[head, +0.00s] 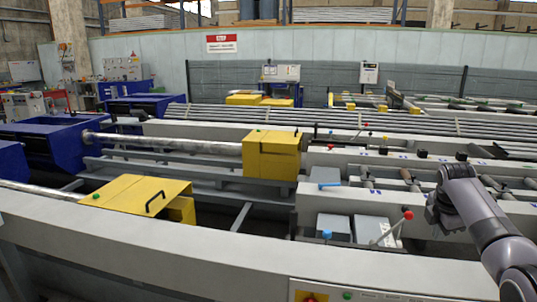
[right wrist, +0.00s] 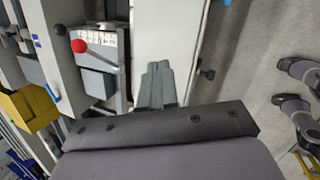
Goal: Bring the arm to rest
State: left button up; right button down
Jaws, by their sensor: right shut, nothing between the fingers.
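My right arm (head: 488,225) comes in from the lower right of the head view and bends at its upper end. My right gripper (head: 433,215) is beside the machine's front beam, to the right of the red-knobbed lever. In the right wrist view its fingers (right wrist: 158,84) are together, shut and empty, over a pale beam surface. Whether the fingertips touch that surface I cannot tell. My left gripper is not in view.
A red-knobbed lever (head: 393,228) stands close left of the right gripper; its red knob (right wrist: 79,46) shows in the wrist view. A pale front beam (head: 200,252) crosses the foreground. Yellow covers (head: 271,155) sit further left. Grey floor (right wrist: 245,75) lies right in the wrist view.

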jog(key=s+a+f+m, duration=0.4)
jog(key=s+a+f, duration=0.2)
jog(key=s+f, duration=0.35)
jog(key=s+a+f+m, duration=0.4)
jog(key=s+a+f, duration=0.2)
jog(key=s+f, duration=0.35)
jog(key=s+a+r+m+y, duration=0.2)
jog(key=s+a+m, duration=0.2)
jog(key=s, duration=0.8)
jog(key=s+a+r+m+y, duration=0.15)
jog(key=s+a+m, duration=0.25)
jog(key=s, duration=0.7)
jog(key=w+a+f+t+y, duration=0.1)
jog(key=w+a+f+t, duration=0.2)
jog(key=w+f+t, duration=0.2)
notch_tip(320, 180, down, 4)
jog(key=shift+w+a+r+t, duration=0.15)
jog(key=shift+w+t, duration=0.25)
jog(key=shift+t, duration=0.6)
